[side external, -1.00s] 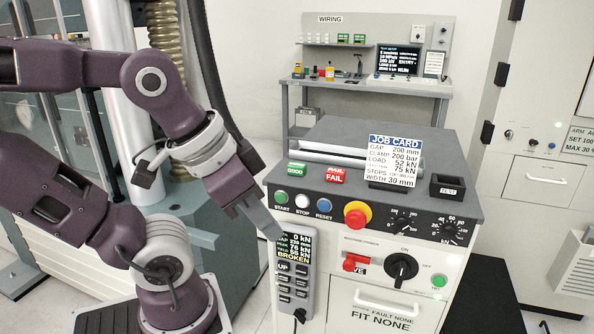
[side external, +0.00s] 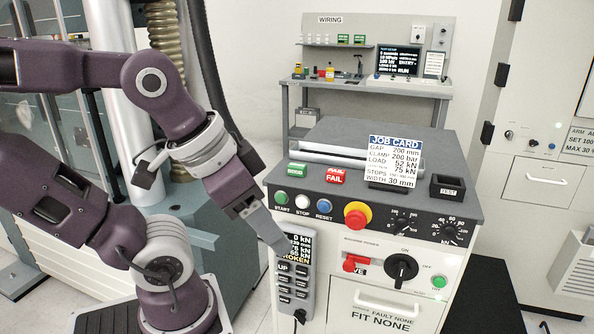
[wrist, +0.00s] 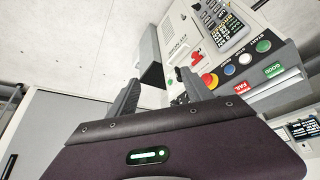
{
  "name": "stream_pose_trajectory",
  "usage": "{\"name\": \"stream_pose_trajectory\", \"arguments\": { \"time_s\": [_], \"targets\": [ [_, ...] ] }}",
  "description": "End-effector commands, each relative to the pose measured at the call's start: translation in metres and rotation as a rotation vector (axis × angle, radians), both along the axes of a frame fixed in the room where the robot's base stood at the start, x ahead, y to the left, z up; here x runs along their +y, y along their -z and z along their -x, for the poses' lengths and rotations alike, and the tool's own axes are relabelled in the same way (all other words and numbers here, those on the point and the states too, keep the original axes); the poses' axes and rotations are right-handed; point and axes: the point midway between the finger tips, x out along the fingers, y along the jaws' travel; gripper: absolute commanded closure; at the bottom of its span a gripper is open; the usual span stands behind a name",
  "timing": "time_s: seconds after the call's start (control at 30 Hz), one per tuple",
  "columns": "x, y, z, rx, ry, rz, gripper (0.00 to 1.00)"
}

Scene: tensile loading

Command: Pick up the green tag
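The green tag (side external: 297,169), marked GOOD, lies on the grey console top at its left front, left of the red FAIL tag (side external: 335,176). In the wrist view the green tag (wrist: 272,70) is at the right, beside the red tag (wrist: 240,88). My gripper (side external: 266,230) is left of and below the green tag, in front of the console's front left edge, covering part of the handset's screen. In the wrist view my gripper (wrist: 159,78) has its two fingers apart with nothing seen held between them. The green tag is fully apart from the fingers.
The handset (side external: 294,270) hangs on the console front. START, STOP and RESET buttons and a red emergency knob (side external: 357,214) line the front panel. The job card (side external: 391,163) stands behind, with the dark TEST box (side external: 447,187) to its right. The space above the tags looks clear.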

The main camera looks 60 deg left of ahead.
Motion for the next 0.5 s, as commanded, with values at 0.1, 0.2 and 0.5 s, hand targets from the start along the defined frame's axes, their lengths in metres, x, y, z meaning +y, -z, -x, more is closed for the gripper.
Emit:
{"name": "stream_pose_trajectory", "arguments": {
  "time_s": [0.1, 0.2, 0.5],
  "targets": [
    [0.0, 0.0, 0.0, 0.0, 0.0, 0.0, 0.26],
    [0.0, 0.0, 0.0, 0.0, 0.0, 0.0, 0.26],
    [0.074, 0.033, 0.0, 0.224, 0.106, -0.38, 0.26]
  ]
}}
